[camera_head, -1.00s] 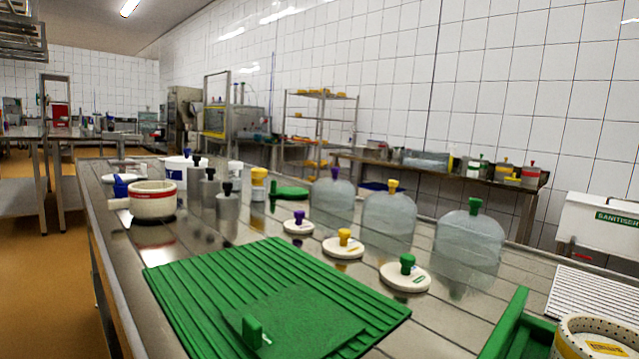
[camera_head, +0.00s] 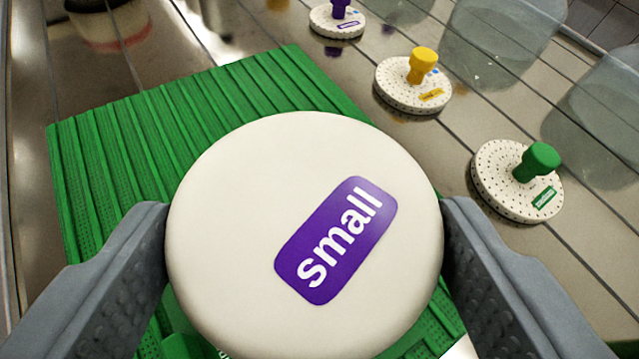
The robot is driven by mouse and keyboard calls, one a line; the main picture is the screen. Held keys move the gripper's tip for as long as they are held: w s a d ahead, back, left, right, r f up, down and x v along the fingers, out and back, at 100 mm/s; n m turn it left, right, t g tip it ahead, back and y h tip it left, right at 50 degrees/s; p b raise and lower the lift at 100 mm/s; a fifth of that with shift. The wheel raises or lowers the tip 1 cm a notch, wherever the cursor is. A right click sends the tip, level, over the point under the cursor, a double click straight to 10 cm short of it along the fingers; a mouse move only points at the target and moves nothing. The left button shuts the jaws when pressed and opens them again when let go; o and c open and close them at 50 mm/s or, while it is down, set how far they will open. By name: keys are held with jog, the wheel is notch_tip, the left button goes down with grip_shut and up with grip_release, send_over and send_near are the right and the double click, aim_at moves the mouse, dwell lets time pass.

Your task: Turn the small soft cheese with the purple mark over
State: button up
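The small soft cheese (camera_head: 235,205) is a pale round disc close to the camera. Its upward face shows a purple mark (camera_head: 336,240) reading "small". My gripper (camera_head: 305,210) has one grey finger on its left side and one on its right, both against its rim, and is shut on it. The green ribbed mat (camera_head: 110,170) lies behind and below the cheese. The gap between cheese and mat is hard to judge. The cheese's underside is hidden.
White perforated discs with purple (camera_head: 338,18), yellow (camera_head: 412,85) and green (camera_head: 520,180) knobs lie on the steel table (camera_head: 425,150) to the right. Clear moulds (camera_head: 505,40) stand behind them. Bare steel shows between the mat and the discs.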

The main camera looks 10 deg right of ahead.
jog(key=n, duration=0.4)
jog(key=shift+a+r, duration=0.15)
jog(key=shift+r, duration=0.05)
jog(key=n, duration=0.4)
jog(key=shift+s+a+n, duration=0.1)
jog(key=shift+a+n, duration=0.05)
jog(key=shift+n, duration=0.15)
jog(key=n, duration=0.1)
jog(key=f+n, duration=0.1)
jog(key=n, duration=0.2)
jog(key=shift+s+a+f+n, duration=0.1)
jog(key=shift+f+n, duration=0.2)
jog(key=shift+f, duration=0.05)
jog(key=f+n, duration=0.1)
jog(key=n, duration=0.3)
jog(key=shift+f, duration=0.35)
jog(key=n, duration=0.2)
jog(key=f+n, duration=0.1)
jog(key=n, duration=0.1)
jog(key=shift+s, duration=0.15)
jog(key=shift+r+n, duration=0.1)
jog(key=shift+n, duration=0.5)
